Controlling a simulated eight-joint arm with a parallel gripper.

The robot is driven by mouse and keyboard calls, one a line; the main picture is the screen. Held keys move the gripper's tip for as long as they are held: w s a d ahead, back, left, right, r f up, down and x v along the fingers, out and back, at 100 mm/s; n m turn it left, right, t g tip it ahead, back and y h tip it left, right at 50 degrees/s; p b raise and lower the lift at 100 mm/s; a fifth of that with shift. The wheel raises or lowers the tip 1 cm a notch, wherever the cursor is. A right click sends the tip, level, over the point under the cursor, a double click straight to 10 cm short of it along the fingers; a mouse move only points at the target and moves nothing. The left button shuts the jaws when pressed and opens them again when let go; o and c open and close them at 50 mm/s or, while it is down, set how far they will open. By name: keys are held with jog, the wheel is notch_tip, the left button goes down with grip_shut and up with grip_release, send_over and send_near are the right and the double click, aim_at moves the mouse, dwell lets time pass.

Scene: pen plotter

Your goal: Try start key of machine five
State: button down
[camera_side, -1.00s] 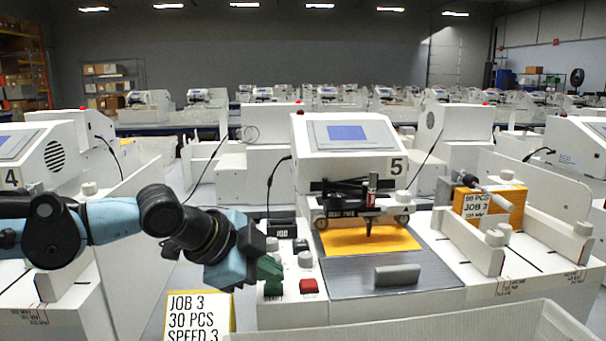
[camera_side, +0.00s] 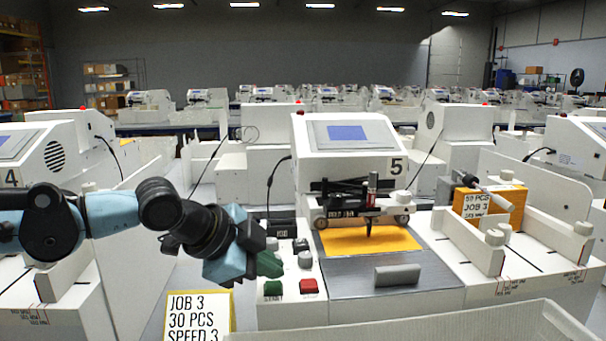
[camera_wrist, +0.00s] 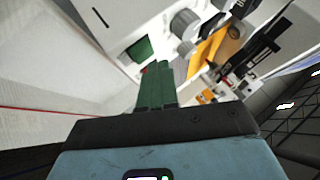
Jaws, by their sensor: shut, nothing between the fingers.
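Machine five (camera_side: 345,165) is white, with a tilted blue screen and a black "5" on its front. Its green start key (camera_side: 272,288) sits at the front left of the machine, beside a red key (camera_side: 309,286). My gripper (camera_side: 270,264) has green fingers, shut and empty, just above the start key and apart from it in the side view. In the wrist view the shut fingers (camera_wrist: 155,85) point toward the green key (camera_wrist: 139,50), which shows just beyond their tips. A little red shows by the tips, mostly hidden.
Grey knobs (camera_side: 305,259) stand behind the keys. A yellow sheet (camera_side: 370,239) lies under the pen carriage, with a grey block (camera_side: 397,275) on the plate in front. A job card (camera_side: 197,315) stands at front left, and a pale bin (camera_side: 420,325) fills the front.

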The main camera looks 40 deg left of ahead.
aim_at(268, 287)
jog(key=shift+r, duration=0.25)
jog(key=shift+r, duration=2.5)
jog(key=s+a+f+n+g, duration=0.1)
jog(key=s+a+f+n, duration=0.2)
jog(key=f, duration=0.4)
jog(key=s+a+f+n+g+y, duration=0.1)
jog(key=s+a+f+n, duration=0.2)
jog(key=a+f+n, duration=0.3)
jog(key=shift+f+n, duration=0.35)
jog(key=shift+n, duration=0.55)
